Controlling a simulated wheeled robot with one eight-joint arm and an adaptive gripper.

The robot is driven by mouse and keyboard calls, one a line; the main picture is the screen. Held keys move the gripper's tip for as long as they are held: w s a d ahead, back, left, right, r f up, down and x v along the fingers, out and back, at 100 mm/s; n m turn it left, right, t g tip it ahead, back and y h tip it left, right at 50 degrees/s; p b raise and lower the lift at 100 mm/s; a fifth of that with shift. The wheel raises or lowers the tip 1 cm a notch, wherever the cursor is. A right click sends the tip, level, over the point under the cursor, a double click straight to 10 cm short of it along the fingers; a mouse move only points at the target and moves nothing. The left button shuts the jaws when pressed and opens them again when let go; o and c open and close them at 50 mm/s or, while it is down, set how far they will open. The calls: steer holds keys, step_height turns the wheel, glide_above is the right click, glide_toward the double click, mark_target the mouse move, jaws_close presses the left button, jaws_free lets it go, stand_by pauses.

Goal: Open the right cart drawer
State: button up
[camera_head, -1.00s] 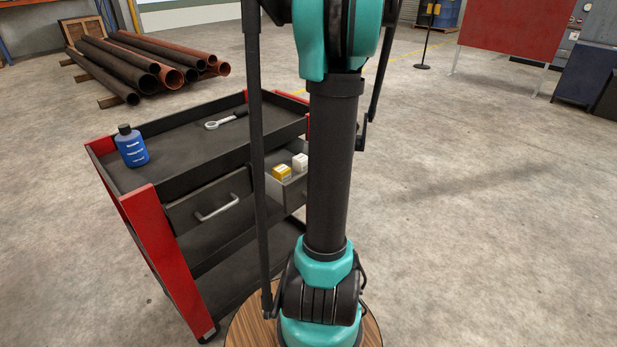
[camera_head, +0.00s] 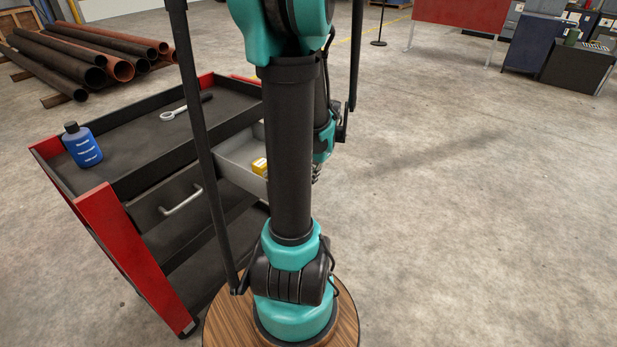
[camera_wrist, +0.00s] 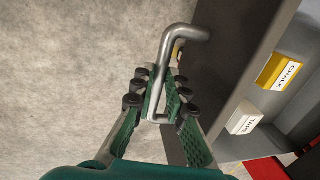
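The right cart drawer (camera_head: 235,157) is pulled out of the cart, and its grey inside shows beside my arm. Its metal bar handle (camera_wrist: 181,36) stands out from the drawer front in the wrist view. My gripper (camera_wrist: 159,82) has its green padded fingers on both sides of the handle bar and looks shut on it. In the drawer lie a yellow box marked CHALK (camera_wrist: 279,72) and a white box marked TAPE (camera_wrist: 243,118).
The cart (camera_head: 104,216) has red ends and a dark top with a blue bottle (camera_head: 83,146) and a wrench (camera_head: 185,108). The left drawer (camera_head: 165,198) is shut. Pipes (camera_head: 90,56) lie behind. The floor to the right is clear.

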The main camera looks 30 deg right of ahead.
steer(key=o, duration=0.5)
steer(key=shift+c, duration=0.2)
steer(key=shift+r, duration=0.1)
step_height(320, 180, up, 12)
steer(key=s, duration=0.2)
steer(key=shift+d+f, duration=0.2)
steer(key=shift+d, duration=0.2)
steer(key=shift+s, duration=0.2)
